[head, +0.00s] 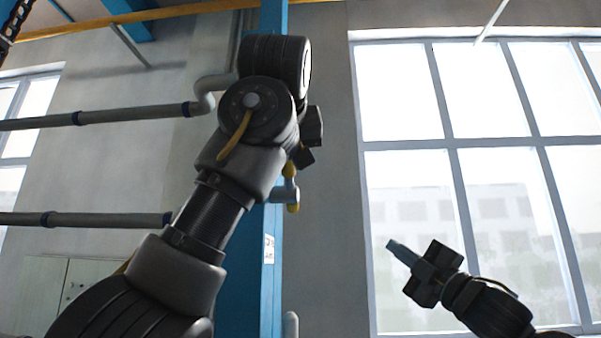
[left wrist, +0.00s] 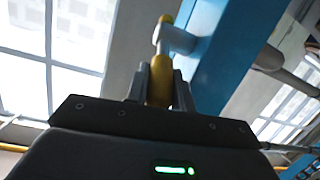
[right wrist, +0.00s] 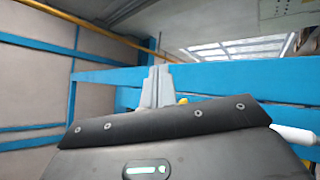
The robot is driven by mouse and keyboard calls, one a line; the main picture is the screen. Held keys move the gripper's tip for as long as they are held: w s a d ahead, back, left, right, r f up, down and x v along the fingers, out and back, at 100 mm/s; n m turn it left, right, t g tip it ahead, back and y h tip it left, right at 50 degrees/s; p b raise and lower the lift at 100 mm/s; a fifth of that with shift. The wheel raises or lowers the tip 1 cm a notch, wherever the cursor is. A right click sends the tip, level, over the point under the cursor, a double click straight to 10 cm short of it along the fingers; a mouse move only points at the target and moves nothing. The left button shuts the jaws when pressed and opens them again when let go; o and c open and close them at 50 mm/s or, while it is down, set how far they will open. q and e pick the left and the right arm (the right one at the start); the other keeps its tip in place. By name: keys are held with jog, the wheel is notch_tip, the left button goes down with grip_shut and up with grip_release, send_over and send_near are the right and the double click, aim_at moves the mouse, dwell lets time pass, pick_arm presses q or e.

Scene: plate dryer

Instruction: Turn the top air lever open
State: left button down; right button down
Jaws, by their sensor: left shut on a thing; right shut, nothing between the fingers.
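The top air lever (head: 291,170) is a grey valve piece with yellow ends on the blue column, partly hidden behind my left gripper in the head view. My left gripper (head: 305,157) is at its upper yellow end. In the left wrist view the fingers of my left gripper (left wrist: 160,85) are shut on a yellow end of the lever (left wrist: 160,72), one finger on each side. The lever's grey stem and other yellow end (left wrist: 166,19) show beyond. My right gripper (head: 393,246) is shut and empty, well apart from the lever, in front of the window. Its closed fingers show in the right wrist view (right wrist: 155,86).
The blue column (head: 268,290) stands behind my left arm. Grey pipes (head: 110,116) run along the wall at left. A grey cabinet (head: 65,290) is at lower left. The space around my right gripper, before the large window (head: 405,95), looks clear.

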pick_arm(q)
jog(key=shift+s+r, duration=0.1)
jog(key=shift+r, duration=0.05)
pick_arm(e)
jog(key=s+a+r+n+g+y, duration=0.2)
jog(key=s+r+n+g+y, duration=0.15)
jog(key=s, duration=0.25)
jog(key=s+a+r+n+g+y, duration=0.25)
jog(key=s+r+n, duration=0.2)
jog(key=s, duration=0.25)
jog(key=s+a+f+n+g, duration=0.3)
jog(key=s+a+f+n, duration=0.1)
jog(key=s+n, duration=0.3)
jog(key=shift+s+a+n+g, duration=0.35)
jog(key=shift+a+n, duration=0.3)
jog(key=shift+n, duration=0.35)
jog(key=shift+a, duration=0.1)
jog(key=w+d+r+x, duration=0.1)
jog(key=x, duration=1.1)
jog(key=shift+w+r, duration=0.4)
jog(key=shift+r, duration=0.1)
